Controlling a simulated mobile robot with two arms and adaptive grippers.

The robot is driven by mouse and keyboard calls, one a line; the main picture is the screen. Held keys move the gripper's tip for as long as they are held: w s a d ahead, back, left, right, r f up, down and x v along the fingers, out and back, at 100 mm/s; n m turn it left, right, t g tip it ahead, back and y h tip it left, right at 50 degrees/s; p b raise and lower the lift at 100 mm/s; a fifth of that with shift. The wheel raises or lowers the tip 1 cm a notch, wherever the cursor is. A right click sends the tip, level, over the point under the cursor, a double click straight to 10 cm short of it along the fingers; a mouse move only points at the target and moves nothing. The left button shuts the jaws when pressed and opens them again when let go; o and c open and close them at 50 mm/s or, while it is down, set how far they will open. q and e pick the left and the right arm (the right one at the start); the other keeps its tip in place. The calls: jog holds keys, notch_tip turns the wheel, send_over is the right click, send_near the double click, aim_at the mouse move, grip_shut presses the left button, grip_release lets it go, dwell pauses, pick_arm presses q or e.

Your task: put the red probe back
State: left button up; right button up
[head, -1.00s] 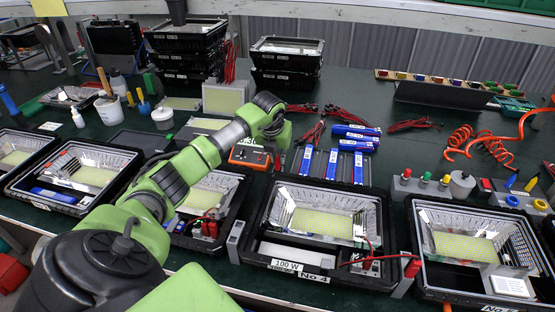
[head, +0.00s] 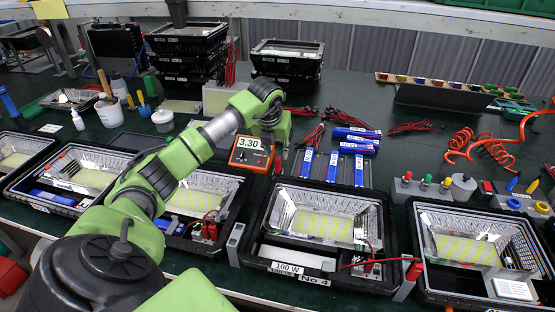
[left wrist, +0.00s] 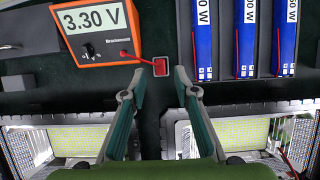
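The red probe (left wrist: 160,68) sits in a small pale-edged spot on the dark table in the left wrist view. Its red lead runs left to the orange meter (left wrist: 98,30), which reads 3.30 V. The meter also shows in the head view (head: 250,152). My left gripper (left wrist: 158,74) is open, its two fingertips apart on either side of the probe in the picture; I see no contact, and the height gap cannot be told. My right gripper is not in view.
Blue driver boxes (head: 333,166) stand in a rack right of the meter. Open housings in black trays (head: 320,214) line the front edge. Stacked black crates (head: 287,60), red leads and a white pot (head: 163,119) are behind.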

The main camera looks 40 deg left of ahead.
pick_arm(q)
jog(key=v, duration=0.7)
jog(key=shift+b, duration=0.3)
